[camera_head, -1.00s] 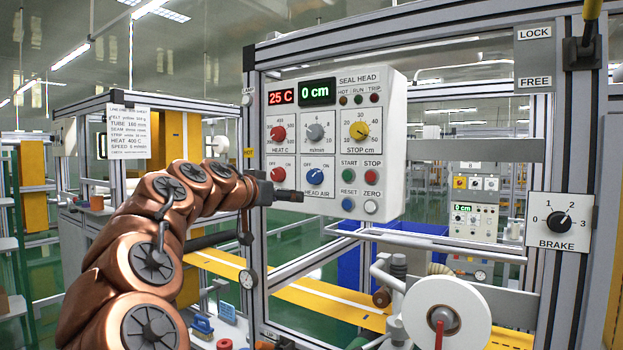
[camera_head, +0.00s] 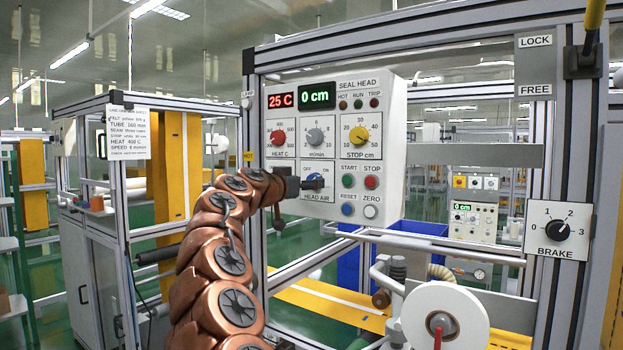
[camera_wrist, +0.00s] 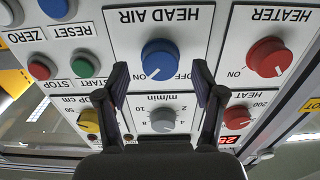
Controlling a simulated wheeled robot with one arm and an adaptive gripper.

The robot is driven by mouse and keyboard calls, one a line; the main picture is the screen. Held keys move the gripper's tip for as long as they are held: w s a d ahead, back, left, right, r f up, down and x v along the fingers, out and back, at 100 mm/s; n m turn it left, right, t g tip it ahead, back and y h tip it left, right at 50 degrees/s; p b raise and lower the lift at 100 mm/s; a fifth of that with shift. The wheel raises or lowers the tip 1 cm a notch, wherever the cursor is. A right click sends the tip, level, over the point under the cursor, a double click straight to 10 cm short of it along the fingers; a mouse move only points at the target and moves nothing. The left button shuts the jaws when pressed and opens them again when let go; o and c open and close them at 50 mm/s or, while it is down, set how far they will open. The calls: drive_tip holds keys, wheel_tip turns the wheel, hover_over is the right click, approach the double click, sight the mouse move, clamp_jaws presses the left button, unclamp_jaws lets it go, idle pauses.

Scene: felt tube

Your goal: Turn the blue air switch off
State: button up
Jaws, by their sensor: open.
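The blue HEAD AIR knob (camera_head: 314,177) is on the white SEAL HEAD panel (camera_head: 393,113), low and left of centre, partly hidden by my gripper (camera_head: 306,184). In the wrist view, which is upside down, the blue knob (camera_wrist: 160,58) shows whole, and its white mark points to the lower left, toward ON. OFF is printed to its lower right. My gripper (camera_wrist: 161,78) is open, with one finger on each side of the blue knob in the picture and visible gaps between. I cannot tell whether the fingertips reach its depth.
The red HEATER knob (camera_wrist: 268,57) is to the right in the wrist view. The grey m/min knob (camera_wrist: 162,119) is below the blue one. Green START (camera_head: 348,181) and red STOP (camera_head: 371,182) buttons are close by on the panel.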

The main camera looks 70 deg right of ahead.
drive_tip(key=shift+p+x, duration=0.4)
drive_tip(key=shift+x, duration=0.85)
drive_tip(key=c, duration=1.1)
drive_tip(key=shift+c, duration=0.2)
